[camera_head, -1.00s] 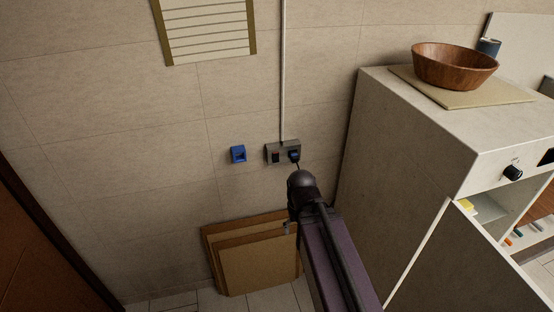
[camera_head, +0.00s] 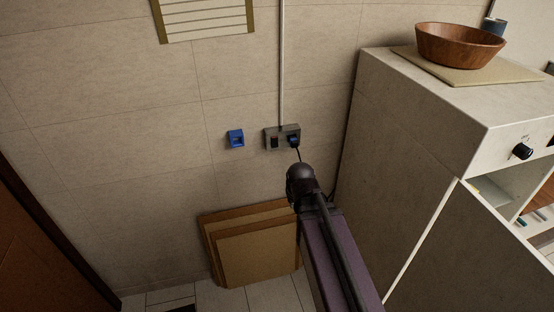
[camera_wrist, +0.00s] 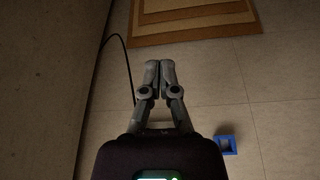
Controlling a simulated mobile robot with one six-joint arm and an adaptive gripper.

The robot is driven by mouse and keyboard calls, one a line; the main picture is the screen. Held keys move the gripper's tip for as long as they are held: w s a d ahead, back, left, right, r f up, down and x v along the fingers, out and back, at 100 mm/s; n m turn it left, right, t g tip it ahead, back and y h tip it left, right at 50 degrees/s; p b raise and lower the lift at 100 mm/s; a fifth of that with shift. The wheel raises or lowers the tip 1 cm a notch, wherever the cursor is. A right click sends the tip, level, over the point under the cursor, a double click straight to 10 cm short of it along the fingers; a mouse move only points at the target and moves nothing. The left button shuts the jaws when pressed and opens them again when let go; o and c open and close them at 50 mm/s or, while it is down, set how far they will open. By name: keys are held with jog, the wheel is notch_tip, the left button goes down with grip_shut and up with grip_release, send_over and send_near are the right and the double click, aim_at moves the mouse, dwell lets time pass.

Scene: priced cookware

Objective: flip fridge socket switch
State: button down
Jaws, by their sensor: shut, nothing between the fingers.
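The grey double socket (camera_head: 282,138) is on the tiled wall, with a conduit running up from it. Its left half has a small switch (camera_head: 275,142) that looks dark. A black plug (camera_head: 293,140) with a cable fills its right half. My arm reaches toward the wall just below the socket and mostly hides my gripper in the head view. In the wrist view my gripper (camera_wrist: 160,68) is shut and empty, fingertips together, in front of the wall. The socket is not visible in the wrist view, where my gripper and wrist may cover it. The fridge cannot be made out for certain.
A blue wall box (camera_head: 236,138) is left of the socket; it also shows in the wrist view (camera_wrist: 227,145). Brown boards (camera_head: 256,254) lean on the wall below. A pale cabinet (camera_head: 414,117) with a wooden bowl (camera_head: 459,46) stands right. A cable hangs beside it.

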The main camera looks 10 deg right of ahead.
aim_at(275, 144)
jog(key=w+f+t+y+b, duration=0.1)
jog(key=w+f+t+b, duration=0.2)
jog(key=w+t+b, duration=0.5)
jog(key=w+f+n+t+y+b, duration=0.1)
jog(key=w+t+b, duration=0.8)
jog(key=b, duration=1.7)
notch_tip(275, 144, down, 3)
jog(key=t+y, duration=0.1)
jog(key=t, duration=0.3)
jog(key=shift+w+d+r+n+t+b, duration=0.15)
jog(key=shift+d+n+t+b, duration=0.15)
jog(key=shift+d+t+b, duration=0.1)
jog(key=shift+w+r, duration=0.1)
jog(key=shift+r, duration=0.05)
jog(key=p+x, duration=0.2)
jog(key=x, duration=0.2)
jog(key=f+p+x, duration=0.1)
jog(key=p+x, duration=0.1)
jog(key=x, duration=0.1)
jog(key=w+p+x, duration=0.1)
jog(key=p+x, duration=0.1)
jog(key=x, duration=0.2)
jog(key=shift+w+a+f, duration=0.1)
jog(key=shift+w, duration=0.85)
